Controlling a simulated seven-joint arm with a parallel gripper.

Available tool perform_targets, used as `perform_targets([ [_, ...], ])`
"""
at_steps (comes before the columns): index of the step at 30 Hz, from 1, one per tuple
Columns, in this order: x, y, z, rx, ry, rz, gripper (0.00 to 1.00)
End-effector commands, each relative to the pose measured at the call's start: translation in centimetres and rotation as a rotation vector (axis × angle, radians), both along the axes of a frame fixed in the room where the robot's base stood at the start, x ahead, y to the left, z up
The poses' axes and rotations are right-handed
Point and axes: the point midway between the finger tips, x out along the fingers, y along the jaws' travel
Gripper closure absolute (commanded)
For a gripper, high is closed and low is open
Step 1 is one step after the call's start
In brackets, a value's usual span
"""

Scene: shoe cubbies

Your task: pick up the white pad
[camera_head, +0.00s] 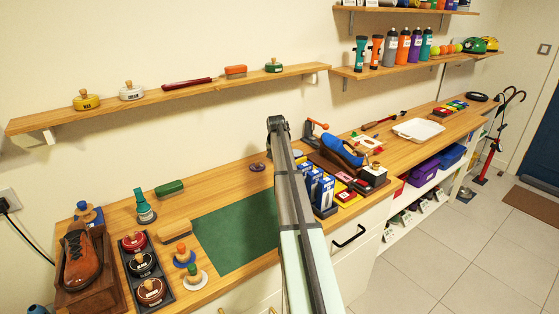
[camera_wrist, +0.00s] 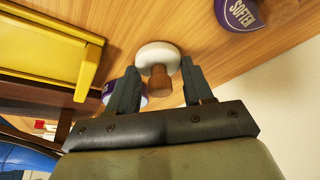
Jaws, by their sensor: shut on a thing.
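The white pad (camera_wrist: 157,54) is a round white disc with a brown wooden knob, seen in the wrist view close to the wooden counter. My gripper (camera_wrist: 161,78) is shut on it, with one dark finger on each side of the knob. Whether the disc touches the wood is hard to tell. In the head view my arm hides the gripper's fingers and most of that spot.
A yellow tray-like thing (camera_wrist: 48,50) is at left. The green mat (camera_head: 238,232) is bare.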

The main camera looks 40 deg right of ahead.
Motion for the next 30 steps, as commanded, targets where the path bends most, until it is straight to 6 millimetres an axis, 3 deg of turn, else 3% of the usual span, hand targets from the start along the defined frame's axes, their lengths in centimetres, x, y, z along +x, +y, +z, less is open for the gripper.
perform_targets([
  [5, 0.0, 0.0, 1.0, -0.001, -0.001, 0.0, 0.78],
  [15, 0.1, 0.0, 6.7, -0.001, -0.001, 0.0, 0.78],
  [21, 0.1, 0.0, 9.2, -0.001, -0.001, 0.0, 0.78],
  [30, 0.0, 0.0, 10.0, 0.001, 0.001, 0.0, 0.78],
])
